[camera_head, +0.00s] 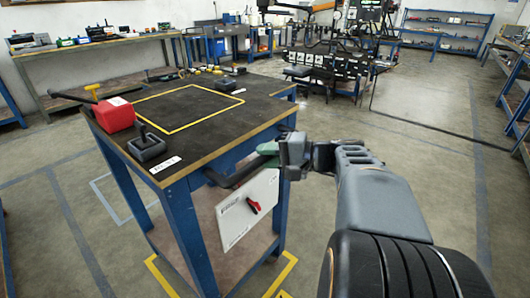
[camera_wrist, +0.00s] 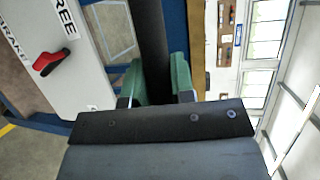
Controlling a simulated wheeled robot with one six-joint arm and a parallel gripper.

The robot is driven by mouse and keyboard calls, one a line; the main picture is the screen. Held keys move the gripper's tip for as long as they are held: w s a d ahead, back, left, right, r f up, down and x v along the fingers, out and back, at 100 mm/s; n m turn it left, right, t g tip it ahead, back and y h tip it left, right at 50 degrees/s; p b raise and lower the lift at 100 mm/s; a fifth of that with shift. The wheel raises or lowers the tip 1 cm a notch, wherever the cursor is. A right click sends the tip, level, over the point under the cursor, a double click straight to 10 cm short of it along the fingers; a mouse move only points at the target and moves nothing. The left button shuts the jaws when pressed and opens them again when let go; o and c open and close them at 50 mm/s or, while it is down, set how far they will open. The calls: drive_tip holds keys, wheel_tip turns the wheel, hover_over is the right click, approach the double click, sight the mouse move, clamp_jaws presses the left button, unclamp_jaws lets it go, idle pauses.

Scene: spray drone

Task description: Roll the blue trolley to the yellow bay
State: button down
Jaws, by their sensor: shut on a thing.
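The blue trolley (camera_head: 185,215) has blue legs, a lower shelf and a dark top edged with wood; it stands at left centre in the head view. My gripper (camera_head: 268,150) is at its right side. In the wrist view, the green fingers of my gripper (camera_wrist: 157,78) are shut on the trolley's black handle bar (camera_wrist: 151,30). A white brake panel (camera_head: 247,212) with a red lever (camera_head: 253,206) hangs below the bar. The lever also shows in the wrist view (camera_wrist: 50,62), beside the words FREE and BRAKE. Yellow floor markings (camera_head: 157,272) lie around the trolley's feet, partly hidden by it.
On the trolley top are a red canister (camera_head: 114,114), a black joystick box (camera_head: 147,147) and a small dark box (camera_head: 225,84). A pale outlined rectangle (camera_head: 103,192) is on the floor at left. Benches line the walls. Open floor (camera_head: 430,130) lies at right.

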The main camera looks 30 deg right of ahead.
drive_tip(key=shift+s+f, duration=0.1)
drive_tip(key=c, duration=1)
unclamp_jaws()
drive_tip(key=shift+o, duration=0.2)
drive_tip(key=shift+d, duration=0.1)
drive_tip(key=p+v, duration=0.3)
drive_tip(key=v, duration=1)
drive_tip(key=shift+s+d+r, duration=0.25)
drive_tip(key=a+r+n+g+h+p, duration=0.7)
drive_tip(key=a+p, duration=0.9)
drive_tip(key=p, duration=1.2)
wheel_tip(320, 180, up, 6)
drive_tip(key=n+h, duration=0.2)
drive_tip(key=h, duration=0.2)
drive_tip(key=shift+w+a+n+h, duration=0.2)
drive_tip(key=shift+n+h, duration=0.1)
drive_tip(key=shift+h, duration=0.1)
